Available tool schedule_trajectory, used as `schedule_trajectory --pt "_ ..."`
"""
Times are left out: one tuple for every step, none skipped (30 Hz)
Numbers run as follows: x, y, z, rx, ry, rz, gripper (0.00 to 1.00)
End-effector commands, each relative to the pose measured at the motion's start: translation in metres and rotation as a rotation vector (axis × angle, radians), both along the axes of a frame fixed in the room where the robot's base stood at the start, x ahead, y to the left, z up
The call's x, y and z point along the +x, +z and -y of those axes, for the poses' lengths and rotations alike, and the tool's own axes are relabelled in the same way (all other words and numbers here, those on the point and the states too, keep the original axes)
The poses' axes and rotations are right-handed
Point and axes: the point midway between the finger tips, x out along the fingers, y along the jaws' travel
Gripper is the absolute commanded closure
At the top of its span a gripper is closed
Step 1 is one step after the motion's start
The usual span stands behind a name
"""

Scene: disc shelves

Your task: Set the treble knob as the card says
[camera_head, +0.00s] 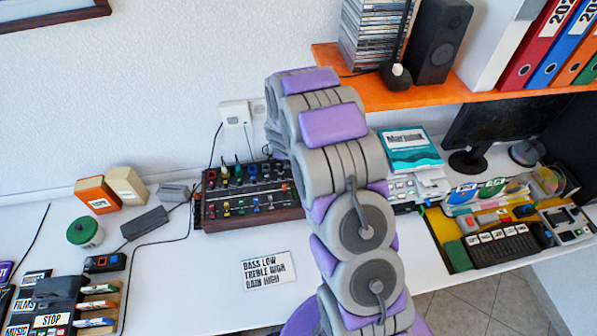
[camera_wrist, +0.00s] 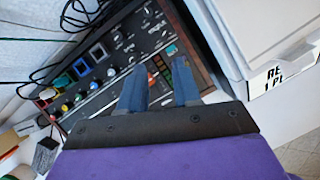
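The white card (camera_head: 266,270) lies on the desk and reads "BASS LOW, TREBLE HIGH, GAIN HIGH". Behind it stands a dark mixer with a wooden front (camera_head: 254,219) and several coloured knobs and buttons; its right end is partly hidden by my arm. In the wrist view the mixer (camera_wrist: 105,95) runs diagonally, with coloured knobs at the left and small dark knobs at the top. I cannot tell which knob is treble, as labels are too small. My gripper (camera_wrist: 160,77) is open and empty over the mixer's panel. The head view hides my gripper behind my arm.
Black cables run behind the mixer (camera_wrist: 80,15). An orange shelf (camera_head: 430,93) with a speaker (camera_head: 440,40) and binders hangs above right. A teal book (camera_head: 410,150) and a keyboard tray are right of my arm. The desk around the card is clear.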

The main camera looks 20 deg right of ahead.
Motion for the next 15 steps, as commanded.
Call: schedule_trajectory --pt "0.002 -0.012 0.004 0.001 -0.002 -0.002 0.68" --pt "0.004 -0.017 0.006 0.003 -0.003 -0.002 0.68" --pt "0.006 -0.024 0.009 0.002 -0.004 -0.002 0.68" --pt "0.008 -0.029 0.01 0.002 -0.004 -0.002 0.68" --pt "0.01 -0.034 0.012 0.002 -0.004 -0.002 0.68" --pt "0.012 -0.04 0.014 0.003 -0.005 -0.001 0.68" --pt "0.013 -0.045 0.016 0.004 -0.005 -0.002 0.68" --pt "0.015 -0.05 0.017 0.004 -0.005 -0.002 0.68" --pt "0.016 -0.057 0.019 0.004 -0.006 -0.003 0.68" --pt "0.018 -0.063 0.02 0.004 -0.005 -0.004 0.68" --pt "0.019 -0.068 0.021 0.004 -0.005 -0.004 0.68" --pt "0.022 -0.074 0.022 0.003 -0.004 -0.004 0.68" --pt "0.024 -0.078 0.022 0.003 -0.005 -0.001 0.68" --pt "0.026 -0.082 0.023 0.003 -0.005 -0.001 0.68" --pt "0.029 -0.087 0.024 0.003 -0.004 0.001 0.68"
